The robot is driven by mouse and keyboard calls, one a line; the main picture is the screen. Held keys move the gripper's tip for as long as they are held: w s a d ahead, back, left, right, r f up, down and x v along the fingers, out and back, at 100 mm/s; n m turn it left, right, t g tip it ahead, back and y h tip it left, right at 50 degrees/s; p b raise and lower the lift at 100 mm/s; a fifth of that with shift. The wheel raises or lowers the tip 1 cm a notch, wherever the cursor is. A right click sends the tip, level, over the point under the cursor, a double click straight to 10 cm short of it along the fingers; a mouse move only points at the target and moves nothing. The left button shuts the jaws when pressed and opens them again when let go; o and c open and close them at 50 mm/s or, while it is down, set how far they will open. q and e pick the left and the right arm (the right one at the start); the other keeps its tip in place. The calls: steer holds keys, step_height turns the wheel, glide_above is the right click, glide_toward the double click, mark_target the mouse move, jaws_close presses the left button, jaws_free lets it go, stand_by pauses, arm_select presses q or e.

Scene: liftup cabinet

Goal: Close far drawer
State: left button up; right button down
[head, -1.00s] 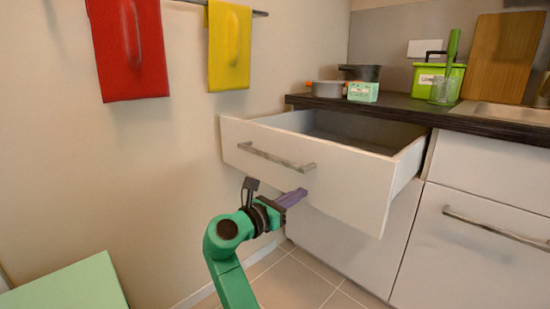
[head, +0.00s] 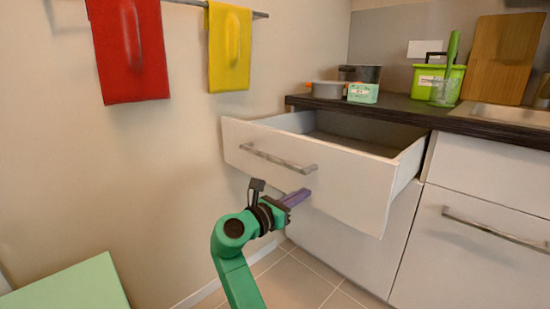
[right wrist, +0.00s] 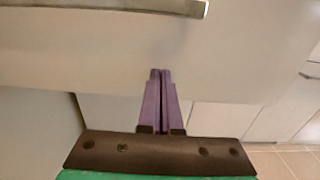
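The far drawer (head: 330,180) is pulled well out, below the counter near the wall corner, and its inside shows from above. Its metal handle (head: 278,158) runs across the white front; part of the handle also shows at the top of the right wrist view (right wrist: 120,5). My right gripper (head: 304,194) is in front of the drawer front, just below the handle's right end. Its purple fingers (right wrist: 160,75) are together with nothing between them. I cannot tell whether the tips touch the drawer front. My left gripper is not in view.
The dark counter (head: 400,104) holds a pot (head: 327,89), a green box (head: 363,93) and a green caddy (head: 438,80). A closed cabinet front (head: 470,245) stands to the right. Red (head: 128,50) and yellow (head: 229,47) cloths hang on the left wall.

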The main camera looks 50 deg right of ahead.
steer(key=shift+d, duration=0.3)
steer(key=shift+d, duration=0.1)
